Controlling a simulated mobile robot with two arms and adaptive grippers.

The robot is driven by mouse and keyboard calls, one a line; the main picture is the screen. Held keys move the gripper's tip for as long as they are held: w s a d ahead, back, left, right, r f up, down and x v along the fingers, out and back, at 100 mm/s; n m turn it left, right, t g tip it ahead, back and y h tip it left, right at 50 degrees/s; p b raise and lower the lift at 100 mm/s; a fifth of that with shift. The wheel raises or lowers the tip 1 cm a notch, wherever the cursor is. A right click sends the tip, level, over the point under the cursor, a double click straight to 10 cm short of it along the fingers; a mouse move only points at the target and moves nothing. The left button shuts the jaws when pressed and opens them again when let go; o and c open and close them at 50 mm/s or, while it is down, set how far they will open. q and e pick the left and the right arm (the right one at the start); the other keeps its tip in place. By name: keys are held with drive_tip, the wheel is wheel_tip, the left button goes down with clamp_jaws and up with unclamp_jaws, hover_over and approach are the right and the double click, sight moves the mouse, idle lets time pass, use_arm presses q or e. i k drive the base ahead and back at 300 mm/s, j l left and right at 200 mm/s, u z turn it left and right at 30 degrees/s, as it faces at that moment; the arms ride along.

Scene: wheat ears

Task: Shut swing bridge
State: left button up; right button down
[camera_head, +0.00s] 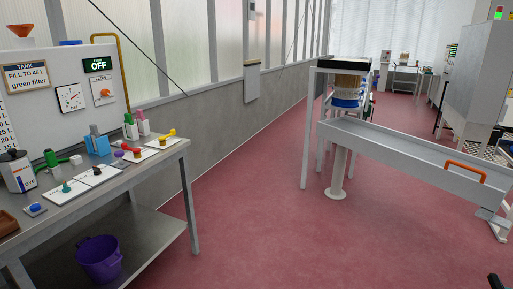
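The swing bridge (400,153) is a long grey trough-like beam on the right side of the view. It rests on a round light post (338,178) with a floor flange near its left end. An orange handle (466,172) is fixed on its near side toward the right end. The right end comes close to a grey bracket or stand (492,216) at the picture's edge; I cannot tell whether they touch. A small dark piece (494,282) at the bottom right corner may be a tip of my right gripper; its opening does not show. My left gripper is not in view.
A metal workbench (165,160) with tools, cards and a control panel (60,85) stands at left, a purple bucket (99,258) on its lower shelf. A grey cabinet (483,75) is at right. The red floor between is clear.

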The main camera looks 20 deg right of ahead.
sight(485, 184)
drive_tip(key=i+l+z, duration=0.35)
drive_tip(key=i+z, duration=0.65)
drive_tip(key=i, duration=0.2)
drive_tip(key=i+j+z, duration=0.1)
drive_tip(key=i+z, duration=0.4)
drive_tip(key=i, duration=0.15)
